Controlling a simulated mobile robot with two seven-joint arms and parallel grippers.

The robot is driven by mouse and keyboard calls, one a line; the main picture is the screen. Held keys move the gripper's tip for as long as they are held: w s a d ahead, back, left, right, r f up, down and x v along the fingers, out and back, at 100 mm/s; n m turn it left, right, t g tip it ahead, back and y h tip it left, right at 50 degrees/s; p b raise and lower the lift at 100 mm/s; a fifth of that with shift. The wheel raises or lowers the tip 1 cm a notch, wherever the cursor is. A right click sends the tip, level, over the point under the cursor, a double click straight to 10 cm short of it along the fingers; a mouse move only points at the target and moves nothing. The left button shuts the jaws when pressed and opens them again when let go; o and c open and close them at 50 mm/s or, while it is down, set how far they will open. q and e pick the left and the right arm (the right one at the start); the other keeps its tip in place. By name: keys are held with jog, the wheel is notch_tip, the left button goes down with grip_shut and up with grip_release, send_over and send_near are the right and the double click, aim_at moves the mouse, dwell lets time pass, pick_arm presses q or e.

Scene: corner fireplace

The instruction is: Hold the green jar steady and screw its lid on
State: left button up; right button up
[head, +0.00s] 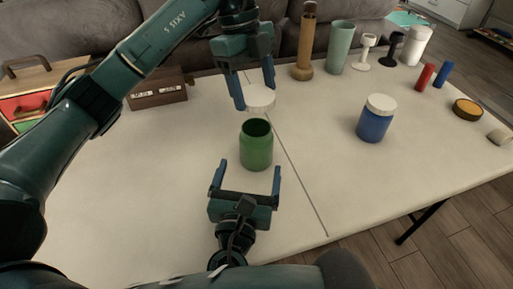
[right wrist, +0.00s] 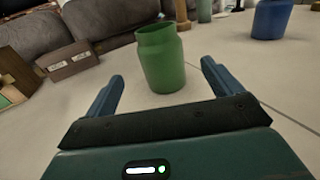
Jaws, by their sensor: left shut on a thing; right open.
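The green jar (head: 256,150) stands upright and uncovered on the table, and it also shows in the right wrist view (right wrist: 162,62) beyond the right fingers. My left gripper (head: 254,98) is shut on a white lid (head: 260,98) and holds it above the jar's mouth, apart from it and slightly toward the back. My right gripper (head: 247,178) is open and empty on the near side of the jar, its fingers pointing at it. In the right wrist view my right gripper (right wrist: 162,85) has the jar a little beyond and between its fingertips.
A blue jar (head: 375,122) with a white lid stands right of the green jar. Several bottles and cups, including a green cup (head: 340,47), line the back right. A brown box (head: 158,92) stands back left. The table (head: 110,200) is clear at left.

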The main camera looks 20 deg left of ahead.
aim_at(259, 130)
jog(key=w, duration=0.3)
jog(key=w+a, duration=0.1)
jog(key=w, duration=0.6)
jog(key=shift+w+a, duration=0.25)
jog(key=shift+w, duration=0.1)
jog(key=shift+c, duration=0.4)
jog(key=c, duration=1.4)
pick_arm(q)
jog(key=shift+f, duration=2.5)
